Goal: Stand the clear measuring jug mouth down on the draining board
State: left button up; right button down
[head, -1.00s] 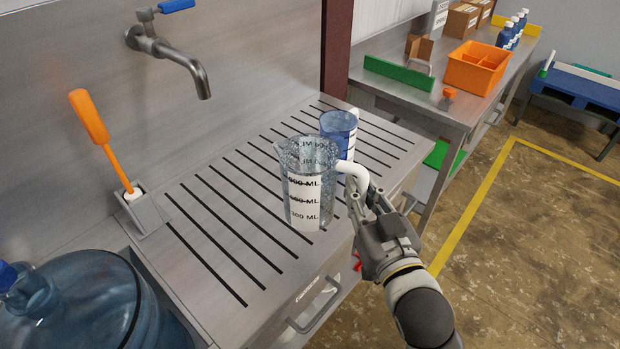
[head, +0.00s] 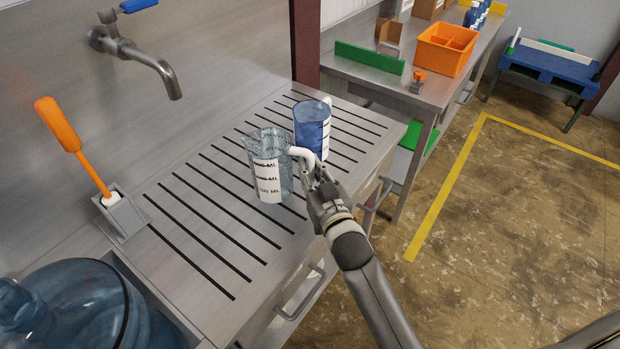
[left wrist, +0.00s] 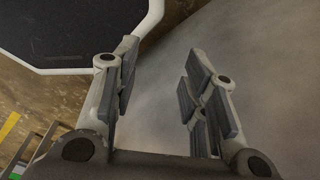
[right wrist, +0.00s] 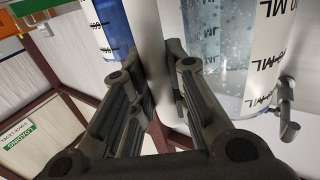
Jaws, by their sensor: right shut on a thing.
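The clear measuring jug (head: 247,180) is upright, mouth up, over the middle of the draining board (head: 180,270). Its white printed label reads upright, and its white handle points right. My right gripper (head: 313,180) is shut on that handle from the right. The right wrist view shows the white handle (right wrist: 150,45) between the fingers and the jug's wall (right wrist: 225,50) close behind. I cannot tell whether the jug's base touches the board. My left gripper (left wrist: 160,90) is open and empty in the left wrist view, and is outside the head view.
A blue jug (head: 312,128) stands just behind the clear jug. A tap (head: 150,60) overhangs the back. An orange-handled brush (head: 75,145) in a holder and a large blue bottle (head: 70,310) are at left. The board's left part is clear.

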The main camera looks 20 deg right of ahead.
jog(key=f, duration=0.3)
jog(key=shift+w+p, duration=0.2)
jog(key=shift+p, duration=0.2)
jog(key=shift+f, duration=0.3)
jog(key=c, duration=1.4)
grip_release()
